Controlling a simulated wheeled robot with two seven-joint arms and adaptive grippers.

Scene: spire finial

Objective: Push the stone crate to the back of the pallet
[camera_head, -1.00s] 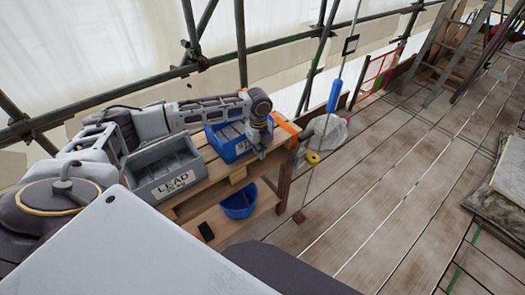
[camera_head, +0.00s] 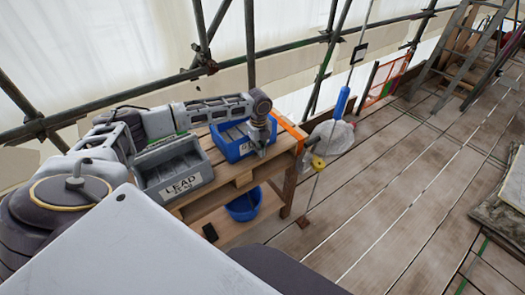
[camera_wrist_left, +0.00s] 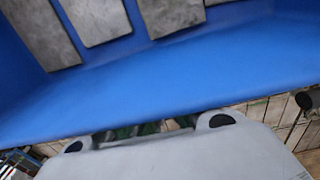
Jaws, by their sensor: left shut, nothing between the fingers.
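The stone crate (camera_head: 229,152) is an open blue box with grey slabs in it, on the wooden pallet (camera_head: 273,166). Its white label is partly covered by my arm. My left gripper (camera_head: 260,149) is shut and empty, pointing down at the right part of the crate's near side. In the left wrist view, the crate's blue wall (camera_wrist_left: 170,85) fills the width right beyond the grey gripper body, with slabs behind it. Whether the fingers touch the wall is hidden. My right gripper is not in view.
A grey crate labelled LEAD (camera_head: 173,172) stands left of the blue one, under my left arm. A blue bucket (camera_head: 243,207) is on a lower shelf. An orange strap (camera_head: 291,128) lies at the pallet's right. Scaffold poles run behind; open planks (camera_head: 390,190) lie to the right.

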